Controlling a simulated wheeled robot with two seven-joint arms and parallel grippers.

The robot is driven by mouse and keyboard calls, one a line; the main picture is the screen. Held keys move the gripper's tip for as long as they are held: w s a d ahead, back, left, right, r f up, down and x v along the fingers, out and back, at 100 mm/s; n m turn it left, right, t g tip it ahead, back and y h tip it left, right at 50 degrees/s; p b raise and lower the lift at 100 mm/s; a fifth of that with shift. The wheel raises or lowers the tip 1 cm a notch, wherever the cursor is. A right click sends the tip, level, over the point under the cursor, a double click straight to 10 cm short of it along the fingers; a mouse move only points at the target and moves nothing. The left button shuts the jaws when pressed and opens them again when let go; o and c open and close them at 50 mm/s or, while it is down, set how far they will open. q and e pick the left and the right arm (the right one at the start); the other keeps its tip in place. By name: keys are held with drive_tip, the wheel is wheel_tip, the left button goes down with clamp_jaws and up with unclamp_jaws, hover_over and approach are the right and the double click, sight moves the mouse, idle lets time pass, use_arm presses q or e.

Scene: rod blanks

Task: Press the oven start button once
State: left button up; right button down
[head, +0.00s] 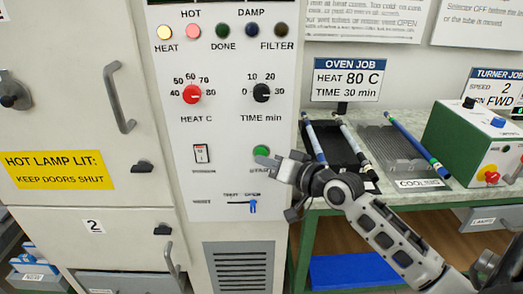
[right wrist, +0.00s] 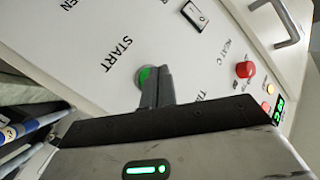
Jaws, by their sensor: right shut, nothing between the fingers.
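The green round start button (head: 261,151) is on the lower right of the white oven panel (head: 225,130). My right gripper (head: 268,162) is shut and empty, its fingertips at the button's lower edge in the head view. In the right wrist view, the shut fingers (right wrist: 160,84) point at the panel beside the word START. They cover part of the green button (right wrist: 143,76). I cannot tell whether the tips touch it. My left gripper is not in view.
A rocker switch (head: 201,153), a red heat knob (head: 191,94) and a black time knob (head: 261,92) share the panel. The yellow HEAT lamp (head: 164,32) is lit. A blue slider (head: 253,206) is below the button. Rods and a cooling rack (head: 400,150) are on the bench at right.

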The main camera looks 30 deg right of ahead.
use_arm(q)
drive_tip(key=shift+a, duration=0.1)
use_arm(e)
drive_tip(key=shift+s, duration=0.15)
